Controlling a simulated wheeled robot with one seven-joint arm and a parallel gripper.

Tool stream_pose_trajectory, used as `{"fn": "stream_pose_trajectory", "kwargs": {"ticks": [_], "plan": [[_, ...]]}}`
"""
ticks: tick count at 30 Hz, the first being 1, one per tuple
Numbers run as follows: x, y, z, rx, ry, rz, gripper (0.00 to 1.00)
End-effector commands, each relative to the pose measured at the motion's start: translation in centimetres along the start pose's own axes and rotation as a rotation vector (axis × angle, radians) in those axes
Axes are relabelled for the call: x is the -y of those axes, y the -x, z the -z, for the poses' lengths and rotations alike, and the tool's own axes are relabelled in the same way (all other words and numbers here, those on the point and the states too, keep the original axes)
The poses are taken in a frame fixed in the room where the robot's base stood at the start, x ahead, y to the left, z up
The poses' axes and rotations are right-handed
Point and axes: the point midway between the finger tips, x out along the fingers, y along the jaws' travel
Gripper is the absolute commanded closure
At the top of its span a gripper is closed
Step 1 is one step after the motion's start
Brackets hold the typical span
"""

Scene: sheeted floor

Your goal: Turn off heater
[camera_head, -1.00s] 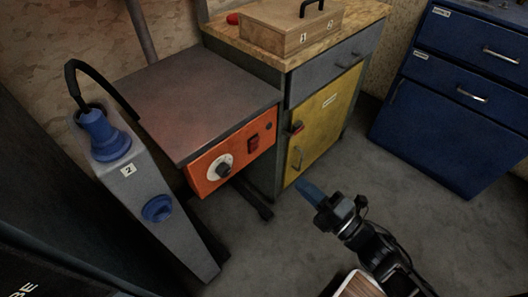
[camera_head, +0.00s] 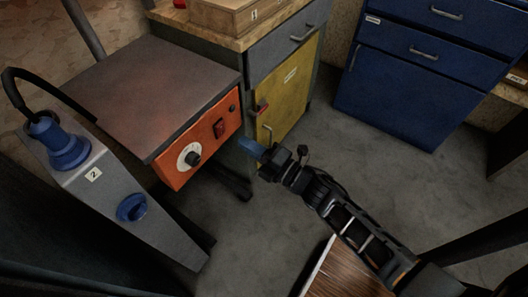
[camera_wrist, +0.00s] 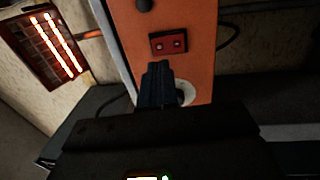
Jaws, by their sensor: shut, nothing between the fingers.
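The grey-topped unit (camera_head: 150,80) has an orange control panel (camera_head: 176,175) on its front. The panel carries a red switch (camera_head: 219,128), a round white-ringed dial (camera_head: 189,156) with a black knob, and a small dark knob (camera_head: 232,108). My gripper (camera_head: 250,146) is shut and empty, just in front and to the right of the panel. In the wrist view its dark fingers (camera_wrist: 157,70) point at the red switch (camera_wrist: 169,42) and partly cover the white dial (camera_wrist: 187,93). I cannot tell that they touch anything. A heater with glowing orange bars (camera_wrist: 60,43) shows at upper left there.
A grey slanted post (camera_head: 128,228) with a blue plug and blue knob stands at left. A yellow-doored cabinet (camera_head: 287,95) is behind my gripper, with a wooden box (camera_head: 235,14) on top. Blue drawers (camera_head: 400,90) stand at back right. The floor between is clear.

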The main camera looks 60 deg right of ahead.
Motion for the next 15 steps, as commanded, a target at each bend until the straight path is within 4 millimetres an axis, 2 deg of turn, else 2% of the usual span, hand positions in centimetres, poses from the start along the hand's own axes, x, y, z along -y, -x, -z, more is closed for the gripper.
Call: {"fn": "stream_pose_trajectory", "kwargs": {"ticks": [1,6,10,15], "plan": [[-0.2,-1.2,-0.1,0.000,0.000,-0.003,1.00],[-0.2,-3.9,0.0,0.000,0.000,-0.002,1.00],[-0.1,-5.2,0.0,0.000,0.000,-0.001,1.00],[0.0,-5.8,0.0,0.000,0.000,0.001,1.00]]}}
